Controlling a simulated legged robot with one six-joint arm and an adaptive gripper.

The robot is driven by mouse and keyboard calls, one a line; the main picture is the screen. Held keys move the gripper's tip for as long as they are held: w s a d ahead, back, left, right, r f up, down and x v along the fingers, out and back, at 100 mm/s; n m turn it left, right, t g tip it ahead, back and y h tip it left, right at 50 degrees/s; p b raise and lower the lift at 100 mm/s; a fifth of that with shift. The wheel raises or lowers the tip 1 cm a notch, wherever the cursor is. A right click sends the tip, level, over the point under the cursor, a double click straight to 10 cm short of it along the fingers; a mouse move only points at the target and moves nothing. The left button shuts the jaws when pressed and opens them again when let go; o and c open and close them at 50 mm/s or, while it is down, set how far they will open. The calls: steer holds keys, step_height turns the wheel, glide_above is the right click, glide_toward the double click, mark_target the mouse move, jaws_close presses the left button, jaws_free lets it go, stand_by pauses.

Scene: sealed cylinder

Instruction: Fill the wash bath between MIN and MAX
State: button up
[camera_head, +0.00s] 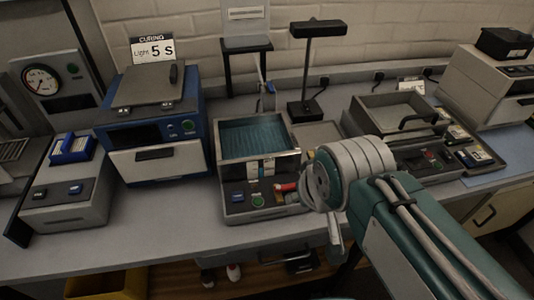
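The wash bath (229,153) is a grey bench unit in the middle of the bench, with an open rectangular basin. Its inside looks teal; I cannot tell the liquid level, and MIN and MAX marks are not readable. A small blue-handled tap (270,88) stands behind it. The bath's front panel has a green button (258,200) and small labels. My arm comes in from the lower right, its wrist just right of the bath's front. A grey part of my gripper (336,238) hangs below the wrist; its fingers are mostly hidden, and I see nothing held.
A blue curing unit (197,146) with a "5 S" sign stands left of the bath. A black lamp stand (306,106) is behind it. Bare bench shows in front of the curing unit.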

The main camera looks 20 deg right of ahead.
stand_by(0.3)
steer(key=c, duration=0.7)
steer(key=shift+w, duration=0.15)
jaws_close()
steer(key=w+d+m+y, duration=0.2)
steer(key=w+m+y, duration=0.3)
steer(key=w+y, duration=0.85)
steer(key=w+d+f+m+t+h, duration=0.1)
steer(key=w+d+m+t, duration=0.3)
steer(key=w+d+t, duration=0.4)
steer(key=w+d, duration=0.4)
steer(key=d, duration=0.4)
steer(key=shift+w+f+m+h, duration=0.3)
steer(key=shift+w+m+h, duration=0.05)
steer(key=shift+w+m, duration=0.05)
